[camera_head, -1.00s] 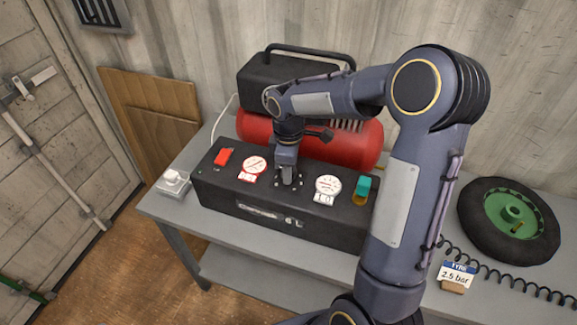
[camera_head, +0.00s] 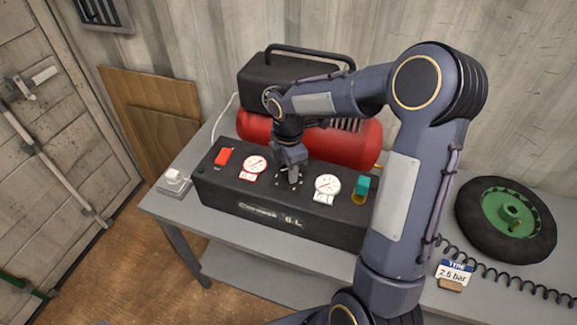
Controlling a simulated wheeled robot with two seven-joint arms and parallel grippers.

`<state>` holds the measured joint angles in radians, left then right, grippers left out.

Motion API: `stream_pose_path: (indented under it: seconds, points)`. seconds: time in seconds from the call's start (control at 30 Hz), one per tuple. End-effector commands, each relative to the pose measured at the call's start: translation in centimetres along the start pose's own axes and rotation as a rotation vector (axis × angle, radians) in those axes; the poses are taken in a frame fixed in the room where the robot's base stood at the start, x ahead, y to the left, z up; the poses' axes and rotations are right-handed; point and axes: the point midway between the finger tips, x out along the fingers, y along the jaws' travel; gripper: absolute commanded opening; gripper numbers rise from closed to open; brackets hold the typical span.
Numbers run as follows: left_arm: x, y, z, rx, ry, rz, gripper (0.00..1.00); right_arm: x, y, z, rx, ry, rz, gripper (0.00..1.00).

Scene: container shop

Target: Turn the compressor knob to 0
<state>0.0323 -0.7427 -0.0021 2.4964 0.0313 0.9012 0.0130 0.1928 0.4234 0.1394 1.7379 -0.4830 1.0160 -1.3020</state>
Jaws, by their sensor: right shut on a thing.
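The compressor (camera_head: 240,196) stands on the grey bench, with a black control panel in front and a red tank (camera_head: 345,143) behind. My right gripper (camera_head: 292,178) points down at the panel between two round gauges. It is shut on the compressor knob, which the fingers mostly hide. Small marks show on the panel around the fingertips. The left gauge (camera_head: 255,164) and the right gauge (camera_head: 327,185) are white, each with a small label under it. I cannot read the needles reliably. My left gripper is not in view.
A red switch (camera_head: 224,156) and a teal part (camera_head: 362,185) sit at the panel's ends. A white socket box (camera_head: 173,181) is on the bench (camera_head: 250,238) at left. A tyre (camera_head: 506,220), a coiled hose and a tyre sign (camera_head: 454,273) lie at right.

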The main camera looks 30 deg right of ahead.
Motion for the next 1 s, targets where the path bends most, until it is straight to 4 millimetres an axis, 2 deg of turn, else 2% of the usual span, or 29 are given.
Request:
stream_pose_path:
  seconds: [0.4, 0.43, 0.57, 0.87, 1.0]
  points:
    - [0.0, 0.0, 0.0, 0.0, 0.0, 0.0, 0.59, -0.1, 0.1, 0.0, -0.009, -0.001, 0.005, 0.15]
    - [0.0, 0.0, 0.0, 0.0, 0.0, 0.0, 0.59, -0.1, 0.1, 0.0, -0.008, -0.001, 0.005, 0.41]
    - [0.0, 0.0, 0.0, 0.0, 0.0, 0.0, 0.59, -0.1, 0.1, 0.0, -0.008, -0.001, 0.004, 0.58]
    - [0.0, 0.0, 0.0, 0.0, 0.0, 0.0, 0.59, -0.2, 0.1, 0.0, -0.007, -0.001, 0.002, 0.59]
    - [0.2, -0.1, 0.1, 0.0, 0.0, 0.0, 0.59, -1.5, 0.1, 0.0, -0.007, -0.001, 0.005, 0.59]
